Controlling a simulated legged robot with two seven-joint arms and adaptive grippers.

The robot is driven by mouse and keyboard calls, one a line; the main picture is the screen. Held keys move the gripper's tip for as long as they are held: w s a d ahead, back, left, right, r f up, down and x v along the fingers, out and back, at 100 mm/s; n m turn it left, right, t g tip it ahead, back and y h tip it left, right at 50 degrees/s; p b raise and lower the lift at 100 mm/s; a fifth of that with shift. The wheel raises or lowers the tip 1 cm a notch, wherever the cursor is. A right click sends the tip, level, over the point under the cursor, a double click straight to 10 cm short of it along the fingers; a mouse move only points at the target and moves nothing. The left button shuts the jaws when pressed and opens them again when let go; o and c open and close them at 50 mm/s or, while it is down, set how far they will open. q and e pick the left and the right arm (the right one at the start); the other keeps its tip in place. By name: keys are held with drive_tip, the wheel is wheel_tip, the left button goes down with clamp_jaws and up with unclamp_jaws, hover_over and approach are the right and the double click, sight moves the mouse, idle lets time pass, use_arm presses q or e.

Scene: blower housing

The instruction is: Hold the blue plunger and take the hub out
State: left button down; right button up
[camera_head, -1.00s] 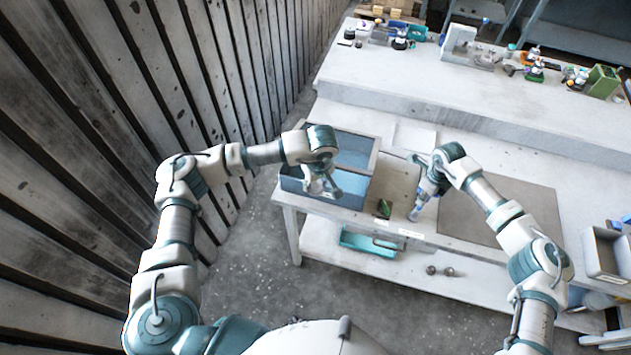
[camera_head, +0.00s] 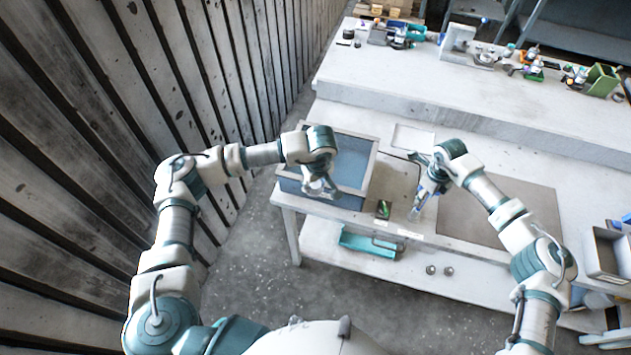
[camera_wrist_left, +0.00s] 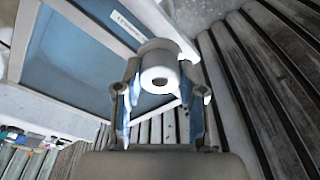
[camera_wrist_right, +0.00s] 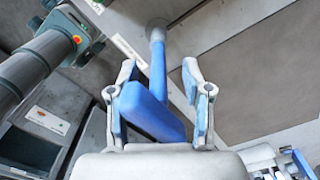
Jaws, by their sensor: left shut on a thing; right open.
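My left gripper (camera_head: 318,188) is shut on a pale grey-white cylindrical part with a dark central hole, which looks like the hub (camera_wrist_left: 158,78). It holds this hub up over the near side of the blue bin. The blue plunger (camera_wrist_right: 157,72) lies between the fingers of my right gripper (camera_wrist_right: 160,104). It has a long rod with a grey round end and a wider blue block. My right gripper is open around it, with gaps beside the block. In the head view the right gripper (camera_head: 428,180) is over the table's front part, and the plunger is mostly hidden.
The blue bin (camera_head: 369,172) with a grey rim stands at the table's left front. A small green object (camera_head: 383,208) lies right of it. A brown mat (camera_head: 495,212) lies to the right, with a grey open box (camera_head: 605,254) beyond. Tools and parts line the back.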

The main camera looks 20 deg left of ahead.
wheel_tip(320, 180, up, 11)
drive_tip(key=shift+w+r, duration=0.1)
idle(0.7)
